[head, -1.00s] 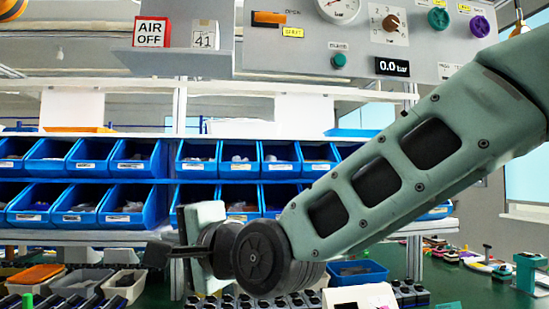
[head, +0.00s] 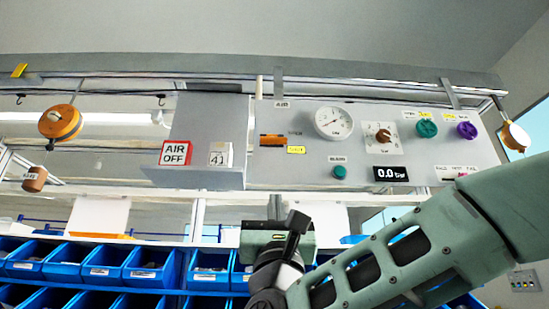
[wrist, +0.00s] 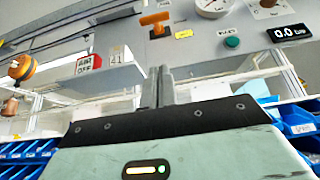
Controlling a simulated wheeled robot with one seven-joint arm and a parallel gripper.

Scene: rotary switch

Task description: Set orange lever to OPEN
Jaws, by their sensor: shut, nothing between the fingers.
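The orange lever (head: 272,140) is mounted on the grey panel (head: 325,183), lying horizontal in the head view. A small label sits to its right and a yellow label (head: 296,150) below that; the words are too small to read surely. The lever (wrist: 155,19) also shows near the top of the wrist view. My gripper (head: 277,207) is below the panel and under the lever, apart from it. Its fingers (wrist: 160,85) are together with nothing between them and point up toward the panel in the wrist view.
The panel also holds a gauge (head: 333,123), a rotary knob (head: 383,135), green and purple knobs (head: 427,129) and a pressure display (head: 390,174). A grey shelf (head: 195,177) with an AIR OFF sign (head: 175,153) juts out left of the lever. Blue bins (head: 100,262) stand below.

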